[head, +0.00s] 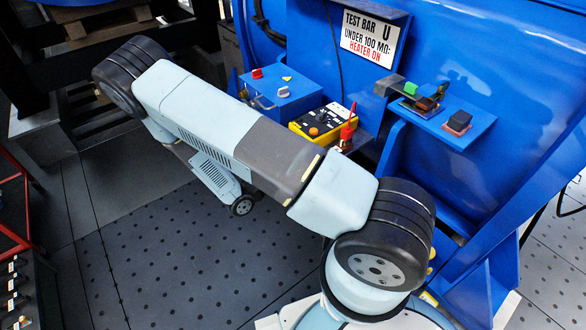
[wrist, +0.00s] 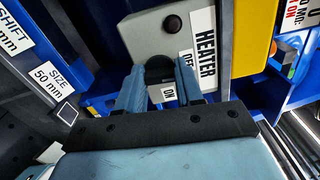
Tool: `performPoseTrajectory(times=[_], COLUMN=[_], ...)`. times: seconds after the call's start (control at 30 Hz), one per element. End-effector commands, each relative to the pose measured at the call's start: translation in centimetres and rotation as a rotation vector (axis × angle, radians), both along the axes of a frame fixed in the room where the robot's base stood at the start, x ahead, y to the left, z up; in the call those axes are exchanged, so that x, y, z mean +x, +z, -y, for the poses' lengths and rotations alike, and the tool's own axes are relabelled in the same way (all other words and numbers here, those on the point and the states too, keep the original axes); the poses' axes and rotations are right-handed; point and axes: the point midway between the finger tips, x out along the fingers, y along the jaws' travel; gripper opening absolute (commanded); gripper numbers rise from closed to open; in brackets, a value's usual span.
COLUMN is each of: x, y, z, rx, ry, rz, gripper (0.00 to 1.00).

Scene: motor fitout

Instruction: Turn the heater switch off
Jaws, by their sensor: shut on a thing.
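The heater switch is a dark rounded knob (wrist: 159,70) on a light grey box (wrist: 150,42) in the wrist view. A white HEATER label (wrist: 206,50) is to its right. A small ON label (wrist: 169,93) lies just below the knob, and an OFF label (wrist: 186,54) is above and to the right, partly covered. My gripper (wrist: 159,78) has its two blue fingers on either side of the knob and is shut on it. The knob's pointing direction cannot be told. In the head view my arm hides the gripper, and I cannot make out the heater box.
A yellow panel (wrist: 250,38) stands right of the box, and SIZE (wrist: 52,80) and SHIFT signs are at left. In the head view a yellow control box (head: 322,122), a blue box (head: 281,95) and a blue shelf (head: 470,130) line the blue machine. Perforated floor is open below.

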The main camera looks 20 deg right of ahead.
Motion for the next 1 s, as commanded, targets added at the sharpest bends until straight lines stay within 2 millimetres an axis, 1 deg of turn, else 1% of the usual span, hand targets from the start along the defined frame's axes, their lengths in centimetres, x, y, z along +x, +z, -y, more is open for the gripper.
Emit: performPoseTrajectory(times=[0.03,0.3,0.8,0.83,1.0], x=[0.22,0.18,0.09,0.09,0.04], y=[-0.23,-0.28,-0.35,-0.35,-0.26], z=[-0.29,-0.33,-0.36,-0.36,-0.23], rx=[0.002,-0.023,-0.027,-0.027,-0.030], ry=[0.006,0.008,0.007,0.007,0.005], rz=[-0.022,-0.100,-0.117,-0.117,-0.116], gripper=[0.06,0.06,0.06,0.38,0.54])
